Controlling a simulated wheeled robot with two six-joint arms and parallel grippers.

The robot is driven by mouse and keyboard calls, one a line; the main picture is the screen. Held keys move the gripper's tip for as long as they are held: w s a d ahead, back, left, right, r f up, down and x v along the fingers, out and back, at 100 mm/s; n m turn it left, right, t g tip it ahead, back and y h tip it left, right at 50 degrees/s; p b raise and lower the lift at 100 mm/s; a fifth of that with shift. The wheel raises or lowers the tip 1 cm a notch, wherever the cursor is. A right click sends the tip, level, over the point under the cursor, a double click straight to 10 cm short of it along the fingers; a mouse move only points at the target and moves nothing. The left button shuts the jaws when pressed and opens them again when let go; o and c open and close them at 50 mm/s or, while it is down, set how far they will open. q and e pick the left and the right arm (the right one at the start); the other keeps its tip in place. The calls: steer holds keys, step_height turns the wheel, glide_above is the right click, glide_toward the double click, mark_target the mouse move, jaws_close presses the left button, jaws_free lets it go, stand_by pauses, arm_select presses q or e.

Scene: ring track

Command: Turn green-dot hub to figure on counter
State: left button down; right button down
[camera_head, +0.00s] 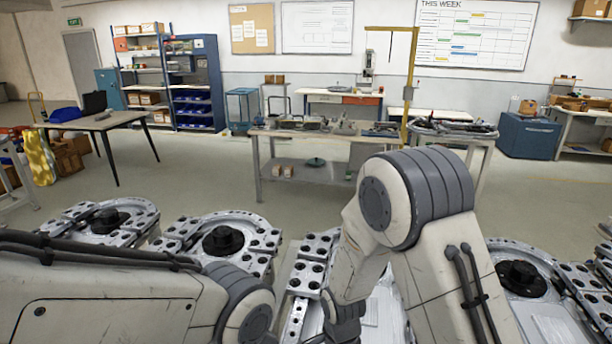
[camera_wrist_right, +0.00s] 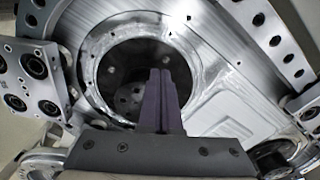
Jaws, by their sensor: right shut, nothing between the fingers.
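Several silvery ring-shaped metal units lie in front of me. Three black hubs show in the head view: one at the left (camera_head: 105,220), one left of centre (camera_head: 222,240) and one at the right (camera_head: 522,278). I cannot make out a green dot or a counter figure on any of them. In the right wrist view my right gripper (camera_wrist_right: 161,72) is shut and empty. Its fingers point at a dark round recess (camera_wrist_right: 130,65) inside a bright metal ring (camera_wrist_right: 88,72) and hide part of it. Whether they touch anything, I cannot tell. My left gripper is out of view.
Drilled metal blocks (camera_wrist_right: 32,80) and a bar with holes (camera_wrist_right: 262,25) flank the ring in the wrist view. My own arm links hide much of the near area. A workbench (camera_head: 300,134) stands beyond, with open floor (camera_head: 190,165) to its left.

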steer(key=shift+d, duration=0.2)
stand_by(0.3)
steer(key=shift+s, duration=0.65)
steer(key=shift+s+d, duration=0.1)
steer(key=shift+s, duration=0.15)
steer(key=shift+s, duration=0.25)
steer(key=shift+s+d+p, duration=0.3)
steer(key=shift+s+d, duration=0.2)
steer(key=shift+s, duration=0.25)
steer(key=shift+s, duration=0.2)
stand_by(0.3)
